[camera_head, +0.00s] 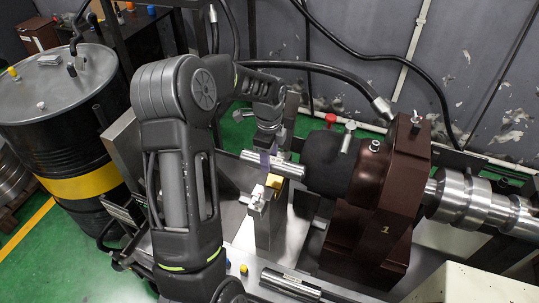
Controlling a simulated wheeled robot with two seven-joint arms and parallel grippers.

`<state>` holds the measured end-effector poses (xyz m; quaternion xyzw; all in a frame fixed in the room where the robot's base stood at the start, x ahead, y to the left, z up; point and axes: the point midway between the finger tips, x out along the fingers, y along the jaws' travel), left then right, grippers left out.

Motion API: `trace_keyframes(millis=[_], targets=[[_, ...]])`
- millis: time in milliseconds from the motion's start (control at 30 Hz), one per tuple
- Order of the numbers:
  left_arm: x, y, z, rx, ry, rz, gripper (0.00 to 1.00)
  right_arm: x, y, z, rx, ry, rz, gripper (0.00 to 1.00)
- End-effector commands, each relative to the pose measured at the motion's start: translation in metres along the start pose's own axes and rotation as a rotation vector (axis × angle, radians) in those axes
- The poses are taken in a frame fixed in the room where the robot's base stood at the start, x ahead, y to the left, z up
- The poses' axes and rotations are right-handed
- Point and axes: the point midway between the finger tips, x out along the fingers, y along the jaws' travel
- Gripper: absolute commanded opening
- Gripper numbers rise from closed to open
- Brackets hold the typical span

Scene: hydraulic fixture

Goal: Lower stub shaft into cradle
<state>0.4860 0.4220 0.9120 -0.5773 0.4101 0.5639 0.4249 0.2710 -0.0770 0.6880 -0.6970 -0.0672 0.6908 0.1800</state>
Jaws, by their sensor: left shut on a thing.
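My left gripper (266,158) points down in the middle of the view and is shut on the stub shaft (288,169), a short bright silver cylinder. The shaft lies roughly level across the jaws, with an end showing on each side. Below it stands a silver metal upright (268,228) with a brass-coloured block (274,182) near its top; this looks like the cradle. The shaft appears just above and behind the brass block; whether they touch I cannot tell. My right gripper is not in view.
A dark brown housing marked 1 (382,205) with a black rounded body (328,160) stands close right of the shaft. A stepped silver shaft (466,198) extends right. A silver cylinder (290,284) lies at the front. A black drum (55,130) stands left.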

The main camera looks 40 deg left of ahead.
Motion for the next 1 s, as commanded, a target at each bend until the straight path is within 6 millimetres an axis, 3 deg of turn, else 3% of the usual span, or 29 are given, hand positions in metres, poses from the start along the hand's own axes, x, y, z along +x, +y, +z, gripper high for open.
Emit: trace_keyframes(millis=[100, 400, 1000], targets=[[0.017, 0.0, 0.0, 0.0, 0.0, -0.001, 0.0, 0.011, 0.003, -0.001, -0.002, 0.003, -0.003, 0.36], [0.042, 0.001, 0.0, 0.0, 0.0, -0.001, 0.0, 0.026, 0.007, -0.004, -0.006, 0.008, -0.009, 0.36], [0.048, 0.001, 0.0, 0.0, 0.0, -0.002, 0.0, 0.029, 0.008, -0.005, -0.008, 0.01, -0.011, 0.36]])
